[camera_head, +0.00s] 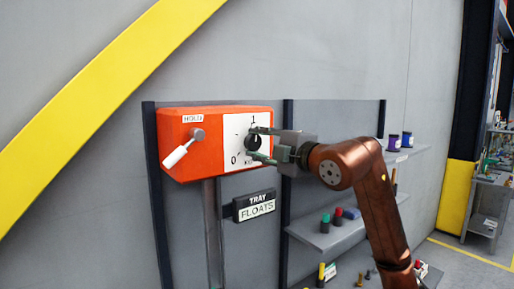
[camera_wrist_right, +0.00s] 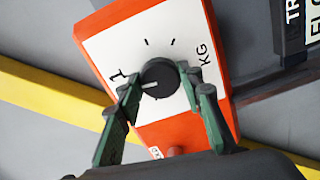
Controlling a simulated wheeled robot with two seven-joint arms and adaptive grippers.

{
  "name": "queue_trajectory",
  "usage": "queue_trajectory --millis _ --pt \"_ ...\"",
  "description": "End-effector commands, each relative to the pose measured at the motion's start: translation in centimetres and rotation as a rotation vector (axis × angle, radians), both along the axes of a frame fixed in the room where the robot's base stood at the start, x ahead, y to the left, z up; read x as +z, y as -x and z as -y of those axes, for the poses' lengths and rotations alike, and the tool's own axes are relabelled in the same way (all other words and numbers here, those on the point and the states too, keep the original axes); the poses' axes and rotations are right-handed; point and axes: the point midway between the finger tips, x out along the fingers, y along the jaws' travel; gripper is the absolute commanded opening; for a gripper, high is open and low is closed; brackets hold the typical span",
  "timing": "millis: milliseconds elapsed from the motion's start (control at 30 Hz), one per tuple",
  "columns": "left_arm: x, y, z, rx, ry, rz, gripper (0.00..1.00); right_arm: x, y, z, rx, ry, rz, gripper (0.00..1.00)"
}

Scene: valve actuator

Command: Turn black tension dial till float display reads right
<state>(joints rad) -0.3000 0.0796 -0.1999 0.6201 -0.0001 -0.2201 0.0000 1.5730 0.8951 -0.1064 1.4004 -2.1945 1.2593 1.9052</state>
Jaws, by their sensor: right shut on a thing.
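The black dial (camera_head: 252,142) sits on a white scale plate on the front of an orange box (camera_head: 190,150). The plate carries tick marks, 0, 1 and KG. My right gripper (camera_head: 262,144) is shut on the dial, one finger above and one below it. In the right wrist view, the dial (camera_wrist_right: 159,76) lies between the green fingers (camera_wrist_right: 160,88), and its white pointer line aims toward the side with the 1. A black display (camera_head: 255,205) below the box reads TRAY FLOATS. My left gripper is out of view.
A small lever with a white handle (camera_head: 182,151) sits beside a HOLD label on the box. Shelves (camera_head: 330,238) with red, blue and green items stand to the right, partly behind my right arm. A yellow beam crosses the wall at upper left.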

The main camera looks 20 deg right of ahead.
Motion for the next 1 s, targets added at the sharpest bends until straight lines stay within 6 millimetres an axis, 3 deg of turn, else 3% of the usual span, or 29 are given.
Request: queue_trajectory --millis 300,800,833,1000 --pt "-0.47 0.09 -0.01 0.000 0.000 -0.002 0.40 0.01 -0.05 0.13 -0.002 -0.104 -0.037 0.10" --pt "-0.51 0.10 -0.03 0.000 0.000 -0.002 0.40 0.02 -0.05 0.13 -0.002 -0.121 -0.043 0.10" --pt "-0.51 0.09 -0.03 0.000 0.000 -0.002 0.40 0.01 -0.06 0.13 -0.002 -0.120 -0.044 0.35" --pt "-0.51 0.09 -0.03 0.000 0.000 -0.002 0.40 0.00 -0.04 0.09 -0.001 -0.120 -0.044 0.47"
